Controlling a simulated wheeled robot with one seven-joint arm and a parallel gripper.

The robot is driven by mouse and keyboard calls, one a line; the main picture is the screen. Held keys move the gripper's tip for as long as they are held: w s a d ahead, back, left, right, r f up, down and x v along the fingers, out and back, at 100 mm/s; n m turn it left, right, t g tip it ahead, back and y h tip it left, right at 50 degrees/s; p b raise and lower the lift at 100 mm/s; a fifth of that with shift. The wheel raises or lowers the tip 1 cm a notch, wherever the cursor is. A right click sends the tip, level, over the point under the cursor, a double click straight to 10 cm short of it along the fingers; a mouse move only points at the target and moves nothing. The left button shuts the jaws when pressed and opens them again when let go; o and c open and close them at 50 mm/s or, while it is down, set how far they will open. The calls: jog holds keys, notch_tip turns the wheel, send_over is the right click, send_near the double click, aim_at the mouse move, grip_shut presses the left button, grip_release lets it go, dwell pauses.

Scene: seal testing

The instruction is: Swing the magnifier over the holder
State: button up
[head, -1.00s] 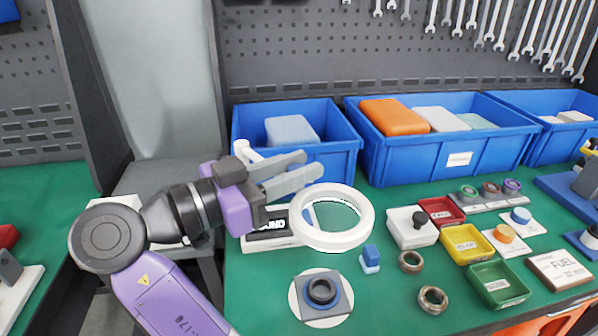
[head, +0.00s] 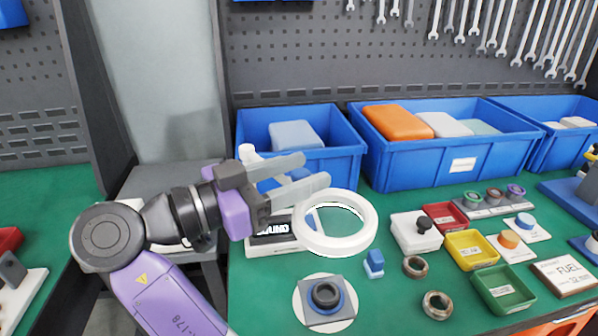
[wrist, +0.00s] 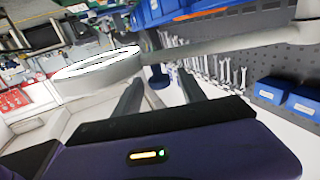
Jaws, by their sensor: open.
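The magnifier is a white ring (head: 340,248) held above the green bench, behind and slightly right of the holder in the head view. In the wrist view its ring (wrist: 95,76) is at the left, with a pale arm (wrist: 225,45) running right. I take the grey square with a dark round seat on a white disc as the holder (head: 345,308); nothing is over it. My gripper (head: 315,170) is open, its fingers pointing right, just behind and above the ring. In the wrist view the fingers (wrist: 160,88) are apart, with the magnifier arm beyond them. I cannot tell whether they touch it.
Blue bins (head: 300,165) line the back of the bench. A small blue block (head: 374,262), metal rings (head: 437,305), a white box with a black knob (head: 413,232) and coloured trays (head: 503,290) stand to the right. The bench just around the holder is clear.

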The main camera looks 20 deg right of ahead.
jog(key=v, duration=0.7)
jog(key=shift+s+a, duration=0.15)
jog(key=shift+a, duration=0.2)
jog(key=shift+a, duration=0.1)
